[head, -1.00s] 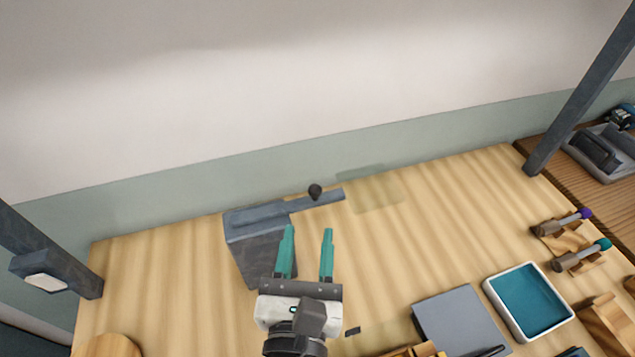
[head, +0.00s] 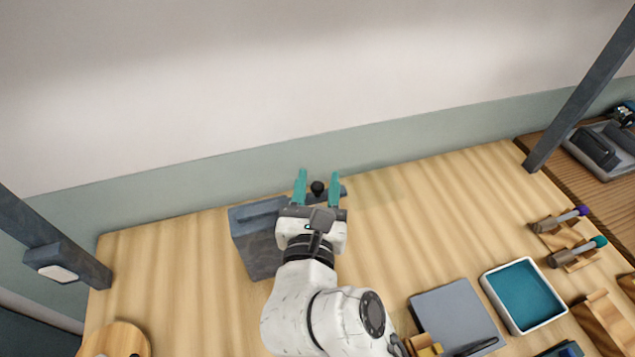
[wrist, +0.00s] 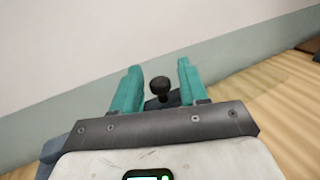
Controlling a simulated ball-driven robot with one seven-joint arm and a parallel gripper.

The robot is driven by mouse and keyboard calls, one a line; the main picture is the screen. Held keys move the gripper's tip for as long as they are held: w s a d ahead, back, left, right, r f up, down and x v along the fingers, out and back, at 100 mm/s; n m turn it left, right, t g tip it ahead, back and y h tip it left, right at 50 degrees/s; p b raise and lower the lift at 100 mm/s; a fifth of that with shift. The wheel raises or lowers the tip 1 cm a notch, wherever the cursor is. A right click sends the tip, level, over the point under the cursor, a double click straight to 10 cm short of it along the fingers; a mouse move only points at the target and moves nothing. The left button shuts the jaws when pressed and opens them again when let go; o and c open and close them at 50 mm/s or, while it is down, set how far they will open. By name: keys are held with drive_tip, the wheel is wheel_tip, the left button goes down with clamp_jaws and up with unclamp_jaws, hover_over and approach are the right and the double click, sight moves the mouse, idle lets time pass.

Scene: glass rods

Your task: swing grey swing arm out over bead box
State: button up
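The grey swing arm (head: 343,191) reaches right from the top of a grey block (head: 255,240) near the back of the table. A black ball knob (head: 318,187) stands on it. My gripper (head: 318,177) is open, with one teal finger on each side of the knob. In the wrist view the knob (wrist: 160,86) shows between the fingers, with a gap on both sides. My gripper and wrist hide much of the swing arm and part of the block. I cannot tell which thing is the bead box.
A white-rimmed teal tray (head: 486,283) and a grey flat plate (head: 455,315) lie at the front right. Rods on wooden holders (head: 560,236) stand at the right. A grey post (head: 575,90) rises at the back right. The table between block and holders is largely clear.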

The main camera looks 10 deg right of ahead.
clamp_jaws()
drive_tip(key=shift+s, duration=0.15)
idle(0.4)
